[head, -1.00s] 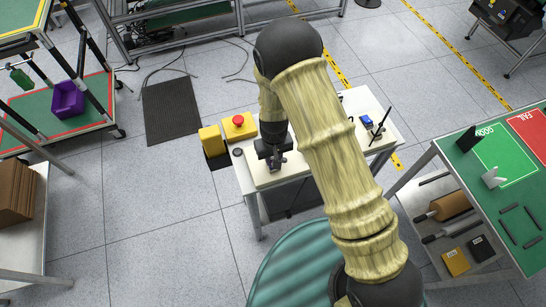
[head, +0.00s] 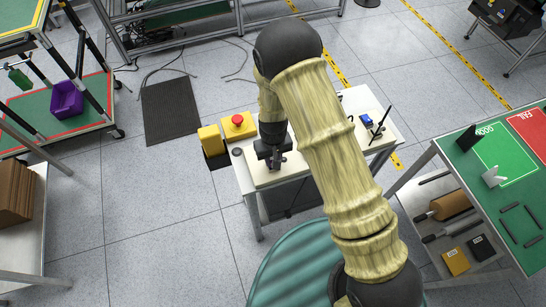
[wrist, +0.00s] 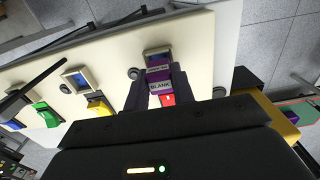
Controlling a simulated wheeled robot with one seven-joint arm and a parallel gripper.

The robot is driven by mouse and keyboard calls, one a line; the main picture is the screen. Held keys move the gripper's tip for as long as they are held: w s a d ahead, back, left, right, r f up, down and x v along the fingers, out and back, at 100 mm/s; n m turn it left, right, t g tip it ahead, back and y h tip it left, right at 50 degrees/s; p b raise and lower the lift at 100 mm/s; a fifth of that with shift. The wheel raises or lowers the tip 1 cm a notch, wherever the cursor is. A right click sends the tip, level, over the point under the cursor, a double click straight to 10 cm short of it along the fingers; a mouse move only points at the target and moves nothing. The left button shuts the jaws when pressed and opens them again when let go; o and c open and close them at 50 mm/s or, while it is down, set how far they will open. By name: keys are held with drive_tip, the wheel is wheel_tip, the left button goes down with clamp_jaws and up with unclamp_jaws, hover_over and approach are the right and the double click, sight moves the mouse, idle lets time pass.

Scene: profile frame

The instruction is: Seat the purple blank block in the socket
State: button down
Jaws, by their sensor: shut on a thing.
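The purple block (wrist: 160,86), with a label reading BLANK, is between the two dark fingers of my gripper (wrist: 164,93) in the wrist view. My gripper is shut on it. The block's far end is at the near edge of a pale-framed socket (wrist: 157,53) on the cream board (wrist: 205,50). Whether the block has entered the socket at all I cannot tell. In the head view my gripper (head: 276,163) is low over the left part of the white table, and the block is too small to make out there.
Yellow (wrist: 98,105) and green (wrist: 46,115) pieces lie beside other sockets on the board. A dark rod (wrist: 35,75) stands at the left. A red button on a yellow box (head: 238,122) adjoins the table's left end. A green table (head: 480,170) stands at the right.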

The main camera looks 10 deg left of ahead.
drive_tip(key=shift+f+b, duration=0.45)
drive_tip(key=shift+f, duration=0.25)
drive_tip(key=c, duration=1.1)
unclamp_jaws()
wheel_tip(320, 180, up, 17)
drive_tip(key=b, duration=0.3)
drive_tip(key=shift+r, duration=0.2)
drive_tip(key=s+d+r+m+t, duration=0.1)
drive_tip(key=s+d+r+m, duration=0.1)
drive_tip(key=d, duration=0.6)
drive_tip(key=s+d+r+m, duration=0.2)
drive_tip(key=d, duration=0.7)
drive_tip(key=s+d+r+m+t, duration=0.1)
drive_tip(key=s+d+r+m, duration=0.1)
drive_tip(key=d, duration=0.6)
drive_tip(key=shift+s+d+t, duration=0.3)
drive_tip(key=shift+s+d, duration=0.05)
drive_tip(key=shift+s, duration=0.1)
